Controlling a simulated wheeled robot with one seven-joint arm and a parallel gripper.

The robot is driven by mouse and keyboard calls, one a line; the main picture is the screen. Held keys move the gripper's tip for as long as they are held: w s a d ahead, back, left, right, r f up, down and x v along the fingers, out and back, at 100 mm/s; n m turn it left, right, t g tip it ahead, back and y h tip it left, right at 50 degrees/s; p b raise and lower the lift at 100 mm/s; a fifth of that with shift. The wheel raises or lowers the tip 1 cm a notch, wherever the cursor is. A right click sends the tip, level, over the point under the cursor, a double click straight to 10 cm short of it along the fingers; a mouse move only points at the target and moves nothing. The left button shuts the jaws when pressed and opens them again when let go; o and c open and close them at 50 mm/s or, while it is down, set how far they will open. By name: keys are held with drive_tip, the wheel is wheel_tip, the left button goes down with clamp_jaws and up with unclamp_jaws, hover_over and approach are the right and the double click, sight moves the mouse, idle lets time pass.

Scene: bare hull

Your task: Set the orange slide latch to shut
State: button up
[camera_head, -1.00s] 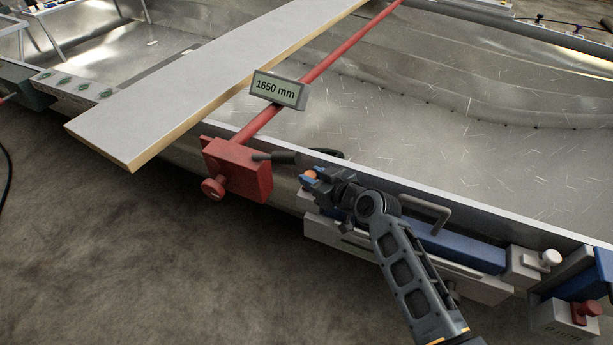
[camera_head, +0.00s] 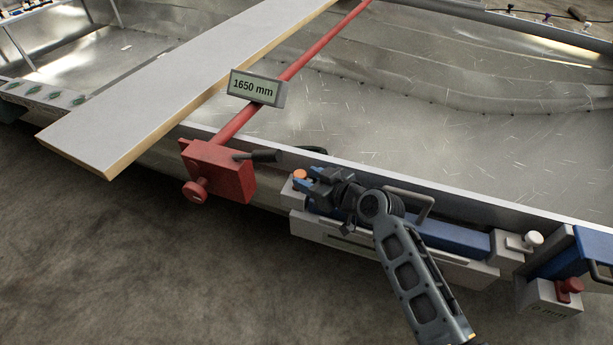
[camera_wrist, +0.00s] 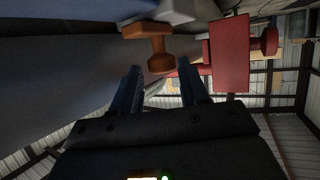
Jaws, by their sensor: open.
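The orange slide latch shows in the head view as a small orange knob (camera_head: 299,175) at the left end of a grey and blue fixture on the hull's near side. In the wrist view the orange latch (camera_wrist: 150,42) has a wide head and a narrower stem, and sits just beyond the fingertips. My gripper (camera_head: 308,180) is open beside the knob. In the wrist view its two blue fingers (camera_wrist: 160,78) are apart with nothing between them, and the stem's end lies near the gap. I cannot tell whether the fingers touch it. My gripper hides part of the fixture.
A red clamp block (camera_head: 222,172) with a black lever (camera_head: 256,156) stands left of my gripper, on a red bar. A display (camera_head: 255,88) reads 1650 mm. A white plank (camera_head: 150,100) crosses the hull. A blue bar (camera_head: 450,237) and white knob (camera_head: 534,239) lie to the right.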

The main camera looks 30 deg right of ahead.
drive_tip(key=v, duration=0.6)
drive_tip(key=shift+s+d, duration=0.1)
idle(0.3)
drive_tip(key=s+a+r+m+h+p, duration=0.1)
drive_tip(key=s+a+r+h+p, duration=0.15)
drive_tip(key=s, duration=0.85)
drive_tip(key=s+a+r+m+h+p, duration=0.1)
drive_tip(key=s+m+p, duration=0.15)
drive_tip(key=s, duration=0.75)
drive_tip(key=s+a+r+t+p, duration=0.1)
drive_tip(key=s+r+p, duration=0.5)
drive_tip(key=s+r, duration=1.2)
wheel_tip(320, 180, up, 3)
drive_tip(key=shift+a+r+n+t, duration=0.15)
drive_tip(key=shift+a+n+t, duration=0.15)
drive_tip(key=shift+n+t, duration=0.15)
